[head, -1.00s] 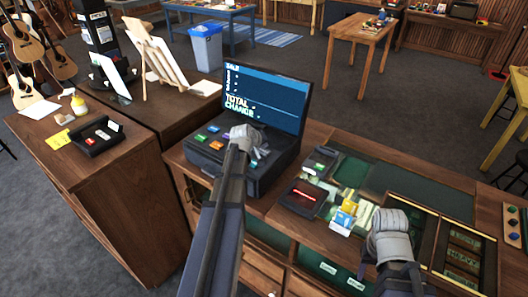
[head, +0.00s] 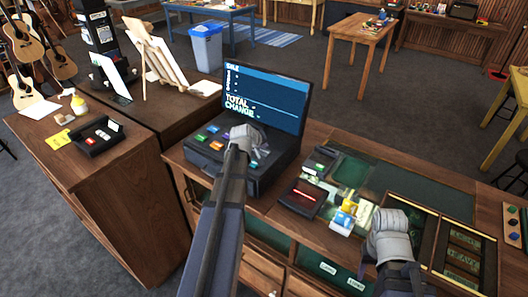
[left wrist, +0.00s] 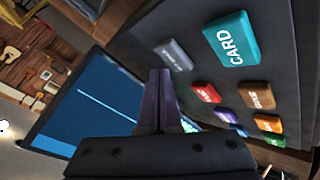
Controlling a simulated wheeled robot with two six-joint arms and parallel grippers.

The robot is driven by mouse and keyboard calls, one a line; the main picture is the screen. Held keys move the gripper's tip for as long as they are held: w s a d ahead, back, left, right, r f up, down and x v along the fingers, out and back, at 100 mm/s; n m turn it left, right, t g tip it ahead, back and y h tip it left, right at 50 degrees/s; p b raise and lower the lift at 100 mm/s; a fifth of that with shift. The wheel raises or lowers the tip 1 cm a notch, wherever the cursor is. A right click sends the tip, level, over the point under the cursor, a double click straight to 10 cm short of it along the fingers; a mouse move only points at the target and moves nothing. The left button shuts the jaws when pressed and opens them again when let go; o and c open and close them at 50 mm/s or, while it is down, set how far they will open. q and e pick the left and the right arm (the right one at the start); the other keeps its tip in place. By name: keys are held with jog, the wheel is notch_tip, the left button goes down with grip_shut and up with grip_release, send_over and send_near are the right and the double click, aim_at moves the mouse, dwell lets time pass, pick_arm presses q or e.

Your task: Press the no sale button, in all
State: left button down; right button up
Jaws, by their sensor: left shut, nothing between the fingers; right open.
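The cash register (head: 262,165) stands on the wooden counter, with colored buttons and a blue screen (head: 265,100). In the left wrist view, a grey button (left wrist: 174,55) with small lettering, too blurred to read surely, sits beside the teal CARD button (left wrist: 231,38). It may be the no sale button. My left gripper (left wrist: 159,75) is shut and empty, its tips close to the grey button; contact cannot be judged. In the head view my left wrist hides part of the keys. My right gripper (head: 390,222) is over the counter's right part, its fingers hidden.
A card reader (head: 303,197) and small colored boxes (head: 347,213) lie between my two arms. A side counter (head: 110,165) at left holds a black tray (head: 95,137). Red, brown, orange and other keys (left wrist: 257,95) lie close by the left fingers.

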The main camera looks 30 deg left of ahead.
aim_at(263, 153)
pick_arm(q)
jog(key=shift+f, duration=0.1)
jog(key=shift+f+b, duration=0.3)
jog(key=shift+b, duration=0.15)
jog(key=shift+f+b, duration=0.45)
dwell(0.5)
jog(key=shift+r, duration=0.1)
dwell(0.3)
jog(key=shift+r+p, duration=0.75)
jog(key=shift+p, duration=0.15)
jog(key=shift+r, duration=0.15)
notch_tip(263, 153, up, 5)
jog(key=p, duration=0.5)
